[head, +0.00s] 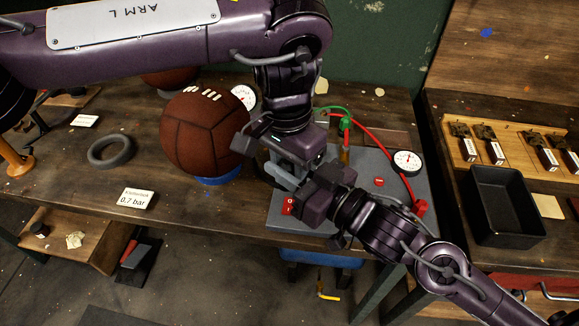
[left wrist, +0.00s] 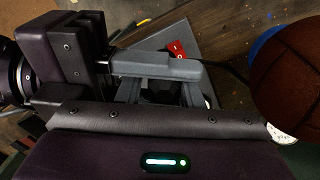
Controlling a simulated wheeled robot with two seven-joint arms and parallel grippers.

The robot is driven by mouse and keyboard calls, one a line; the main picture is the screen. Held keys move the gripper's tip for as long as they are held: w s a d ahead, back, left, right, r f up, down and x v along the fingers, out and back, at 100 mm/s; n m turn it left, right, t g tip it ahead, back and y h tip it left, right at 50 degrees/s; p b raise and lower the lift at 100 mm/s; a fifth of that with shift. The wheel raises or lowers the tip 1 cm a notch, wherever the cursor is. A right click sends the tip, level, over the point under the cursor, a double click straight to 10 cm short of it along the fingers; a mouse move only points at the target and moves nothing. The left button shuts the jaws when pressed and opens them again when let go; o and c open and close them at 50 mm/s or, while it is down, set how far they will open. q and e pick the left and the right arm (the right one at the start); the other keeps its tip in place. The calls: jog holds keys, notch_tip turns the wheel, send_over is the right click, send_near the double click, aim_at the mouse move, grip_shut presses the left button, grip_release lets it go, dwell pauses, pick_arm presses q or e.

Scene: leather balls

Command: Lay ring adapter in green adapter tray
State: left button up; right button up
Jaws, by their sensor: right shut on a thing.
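My left gripper (head: 290,171) reaches down over the grey board on the bench. In the left wrist view its two grey fingers (left wrist: 160,95) look apart. My right gripper (head: 283,178) comes in from the lower right, close against the left one. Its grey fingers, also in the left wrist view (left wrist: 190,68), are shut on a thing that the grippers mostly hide. A dark hose-like strip shows by those fingertips. I cannot make out the ring adapter or a green adapter tray. A larger dark grey ring (head: 111,151) lies on the bench at the left.
A brown leather ball (head: 205,133) sits on a blue ring (head: 219,177) beside the grippers. The grey board (head: 390,205) carries a gauge (head: 407,162) and red and green hoses. A black bin (head: 507,206) stands on the right bench. A pressure card (head: 136,199) lies at the front edge.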

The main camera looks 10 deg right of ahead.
pick_arm(q)
jog(key=c, duration=0.5)
grip_shut()
pick_arm(e)
jog(key=o, duration=1)
